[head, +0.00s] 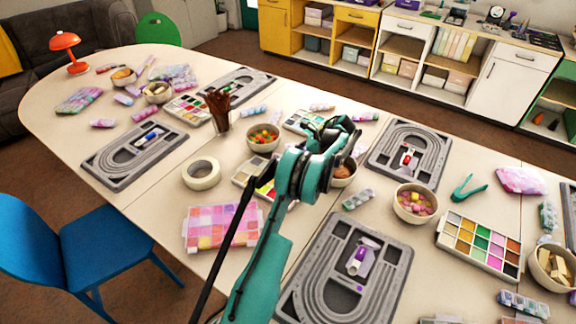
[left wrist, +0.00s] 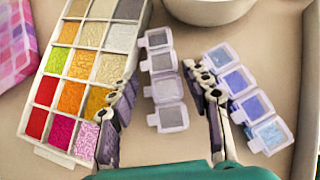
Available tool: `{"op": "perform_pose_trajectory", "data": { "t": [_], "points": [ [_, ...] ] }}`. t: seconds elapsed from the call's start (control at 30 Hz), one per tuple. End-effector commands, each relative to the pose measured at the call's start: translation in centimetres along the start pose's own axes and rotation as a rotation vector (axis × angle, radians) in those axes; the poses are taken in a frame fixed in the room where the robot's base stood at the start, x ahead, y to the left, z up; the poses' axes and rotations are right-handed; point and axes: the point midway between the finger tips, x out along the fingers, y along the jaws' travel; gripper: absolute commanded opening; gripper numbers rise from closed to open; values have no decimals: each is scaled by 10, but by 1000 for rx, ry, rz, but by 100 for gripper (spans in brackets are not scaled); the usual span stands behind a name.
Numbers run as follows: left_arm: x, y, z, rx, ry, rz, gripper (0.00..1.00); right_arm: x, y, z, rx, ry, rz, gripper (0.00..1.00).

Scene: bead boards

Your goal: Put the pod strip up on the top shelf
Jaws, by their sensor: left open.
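A pod strip with grey pods and clear lids (left wrist: 165,82) lies on the table in the left wrist view. My left gripper (left wrist: 163,88) is open, with one finger on each side of this strip; I cannot tell whether they touch it. A second strip with blue pods (left wrist: 245,95) lies just right of it, partly behind the right finger. In the head view my left arm reaches over the middle of the table and hides the fingertips and the spot below them. One pod strip (head: 358,199) shows just right of the arm. My right gripper is not in view.
A colour palette (left wrist: 84,75) lies left of the strip, and a white bowl (left wrist: 210,8) stands beyond it. Cabinets with open shelves (head: 452,66) stand at the back wall.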

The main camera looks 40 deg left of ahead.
Motion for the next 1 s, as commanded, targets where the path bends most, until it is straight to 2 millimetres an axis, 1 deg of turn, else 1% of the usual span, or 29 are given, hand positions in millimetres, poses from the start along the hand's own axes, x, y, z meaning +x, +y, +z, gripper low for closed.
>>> {"op": "perform_pose_trajectory", "data": {
  "t": [0.03,0.07,0.23,0.27,0.3,0.37,0.4,0.43,0.47,0.5,0.67,0.77,0.87,1.0],
  "points": [
    [6,0,-1,0,0,0,48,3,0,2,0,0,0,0],
    [6,0,0,0,0,-1,48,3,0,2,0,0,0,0],
    [6,0,1,1,0,-1,48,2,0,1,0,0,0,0],
    [5,0,1,1,0,-1,46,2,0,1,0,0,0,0],
    [5,0,1,1,0,-1,35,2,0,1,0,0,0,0],
    [5,0,1,1,0,-1,19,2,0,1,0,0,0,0],
    [5,0,1,1,0,-1,9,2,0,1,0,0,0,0],
    [5,0,1,1,0,-1,7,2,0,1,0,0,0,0],
    [5,0,1,1,0,-1,6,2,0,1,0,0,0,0],
    [5,0,1,1,0,-1,2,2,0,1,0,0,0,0],
    [5,0,1,0,1,-1,2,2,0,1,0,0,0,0],
    [1,0,5,0,1,0,2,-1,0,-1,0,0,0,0],
    [-9,0,15,0,0,-1,2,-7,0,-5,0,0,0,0],
    [-32,0,38,0,0,-1,2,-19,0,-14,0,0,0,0]
  ]
}}
